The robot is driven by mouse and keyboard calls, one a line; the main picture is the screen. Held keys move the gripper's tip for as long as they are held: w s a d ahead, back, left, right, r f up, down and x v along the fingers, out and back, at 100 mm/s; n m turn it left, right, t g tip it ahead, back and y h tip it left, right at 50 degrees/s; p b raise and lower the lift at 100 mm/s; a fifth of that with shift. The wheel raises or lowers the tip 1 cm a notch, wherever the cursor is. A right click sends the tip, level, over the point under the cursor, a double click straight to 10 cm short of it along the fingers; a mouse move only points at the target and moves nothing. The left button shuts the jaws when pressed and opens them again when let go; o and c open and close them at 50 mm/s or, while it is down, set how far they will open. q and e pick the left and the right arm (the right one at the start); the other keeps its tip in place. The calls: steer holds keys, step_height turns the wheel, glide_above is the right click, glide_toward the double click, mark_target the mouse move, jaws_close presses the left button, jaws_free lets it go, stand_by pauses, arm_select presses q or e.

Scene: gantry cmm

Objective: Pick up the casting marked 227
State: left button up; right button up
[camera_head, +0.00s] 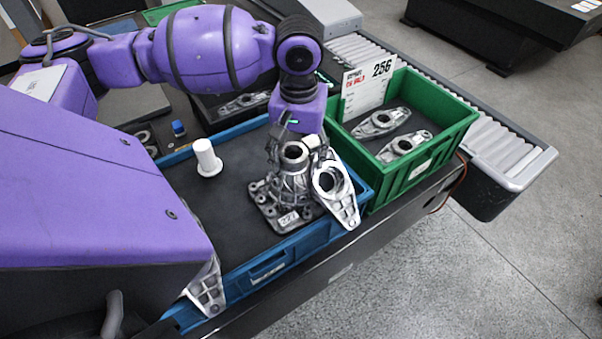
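A grey metal casting (290,188) with a square flanged base and an upright hollow hub is at the right end of the blue crate (268,270). The small label on its base seems to read 227. My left gripper (297,146) points down at the top of the hub, with dark fingers close around or beside it. Whether the fingers press on the hub cannot be told. A flat casting with a large ring (343,200) lies tilted against this casting and over the crate's rim. My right gripper is not in view.
A green crate (440,146) with two flat castings (404,146) and a card reading 256 (367,84) adjoins on the right. A white cylindrical part (207,158) stands in the blue crate. Another casting (207,290) shows at the near left. A roller conveyor (500,145) runs behind.

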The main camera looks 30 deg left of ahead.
arm_select(q)
steer(key=shift+s+f, duration=0.2)
steer(key=shift+f, duration=0.2)
steer(key=c, duration=0.5)
steer(key=shift+o, duration=0.2)
steer(key=shift+w, duration=0.1)
steer(key=shift+r, duration=0.1)
